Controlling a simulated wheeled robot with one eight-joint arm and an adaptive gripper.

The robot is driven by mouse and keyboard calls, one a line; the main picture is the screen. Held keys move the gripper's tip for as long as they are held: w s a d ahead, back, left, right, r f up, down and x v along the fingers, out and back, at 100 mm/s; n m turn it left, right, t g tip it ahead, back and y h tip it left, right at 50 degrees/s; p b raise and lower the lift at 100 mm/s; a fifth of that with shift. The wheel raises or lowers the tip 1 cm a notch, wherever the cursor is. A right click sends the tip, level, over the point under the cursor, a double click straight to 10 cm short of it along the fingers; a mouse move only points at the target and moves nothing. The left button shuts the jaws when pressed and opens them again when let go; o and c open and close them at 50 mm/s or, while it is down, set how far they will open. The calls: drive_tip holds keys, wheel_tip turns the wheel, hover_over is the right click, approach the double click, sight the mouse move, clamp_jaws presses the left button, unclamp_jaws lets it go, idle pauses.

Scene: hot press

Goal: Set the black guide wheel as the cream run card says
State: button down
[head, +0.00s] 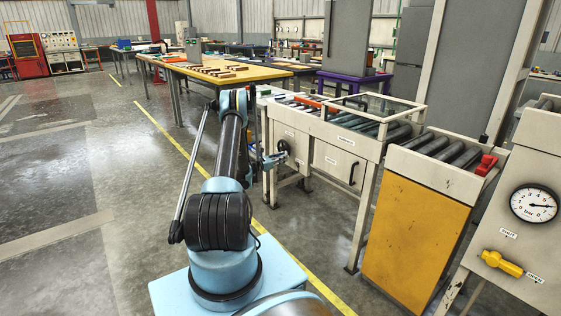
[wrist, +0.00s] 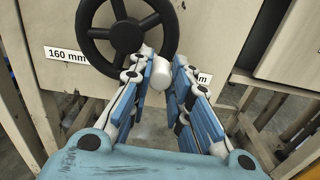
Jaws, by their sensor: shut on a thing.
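The black guide wheel (wrist: 125,33) is on the cream front panel in the wrist view. It has several spokes, a round hub and a white knob (wrist: 158,73) low on its rim. My gripper (wrist: 164,62) is shut on the knob, with blue finger pads on either side. A "160 mm" label (wrist: 66,55) is left of the wheel. A second label (wrist: 204,77) on the right is mostly hidden by my finger. In the head view the wheel (head: 284,146) looks small, with my gripper (head: 272,160) at it. I cannot make out a cream run card.
A roller conveyor (head: 375,128) runs along the cream machine, with a handled door (head: 335,163) below. A yellow-sided roller stand (head: 412,240) is on the right, near a gauge (head: 534,203) and a yellow valve (head: 502,263). The floor on the left is clear.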

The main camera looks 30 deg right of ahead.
drive_tip(key=shift+s+d, duration=0.1)
drive_tip(key=shift+s, duration=0.05)
drive_tip(key=c, duration=1.4)
unclamp_jaws()
drive_tip(key=shift+c, duration=0.2)
drive_tip(key=a, duration=1.2)
drive_tip(key=shift+s, duration=0.35)
